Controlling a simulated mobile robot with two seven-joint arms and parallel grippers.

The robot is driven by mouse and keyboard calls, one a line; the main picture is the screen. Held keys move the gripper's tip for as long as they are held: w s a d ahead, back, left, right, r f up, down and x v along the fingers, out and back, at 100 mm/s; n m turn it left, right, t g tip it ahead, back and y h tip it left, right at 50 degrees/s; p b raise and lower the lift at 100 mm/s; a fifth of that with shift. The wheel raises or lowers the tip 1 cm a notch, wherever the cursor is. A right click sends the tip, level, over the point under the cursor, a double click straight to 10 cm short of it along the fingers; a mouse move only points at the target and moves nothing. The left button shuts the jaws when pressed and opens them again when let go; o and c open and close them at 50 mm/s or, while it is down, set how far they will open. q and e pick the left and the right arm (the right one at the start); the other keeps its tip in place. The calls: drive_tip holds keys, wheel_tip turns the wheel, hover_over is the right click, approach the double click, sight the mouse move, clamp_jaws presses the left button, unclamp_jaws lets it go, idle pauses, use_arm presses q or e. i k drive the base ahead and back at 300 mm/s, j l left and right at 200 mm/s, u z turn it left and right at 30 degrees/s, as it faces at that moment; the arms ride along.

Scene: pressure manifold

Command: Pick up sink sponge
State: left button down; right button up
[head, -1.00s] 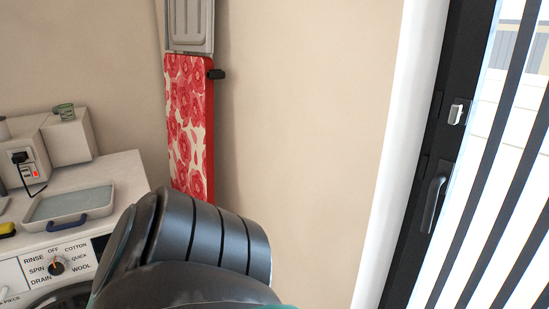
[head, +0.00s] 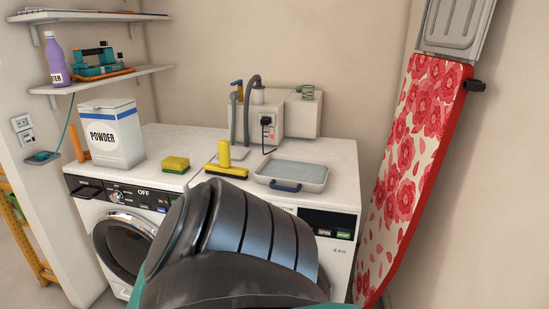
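The sink sponge (head: 176,165), yellow with a darker green layer, lies flat on the white top of the left washing machine (head: 150,148), near its front edge. It is between the powder box and a yellow squeegee-like tool. A black segmented arm part of mine fills the lower middle of the head view, in front of the machines. Neither of my grippers shows, and nothing is seen touching the sponge.
A white powder box (head: 112,134) stands left of the sponge. The yellow tool (head: 226,163) and a grey tray (head: 291,175) are to its right. Shelves (head: 103,79) hang at upper left. A red floral ironing board (head: 412,165) leans at right.

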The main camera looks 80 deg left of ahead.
sight(174, 165)
drive_tip(key=u, duration=3.3)
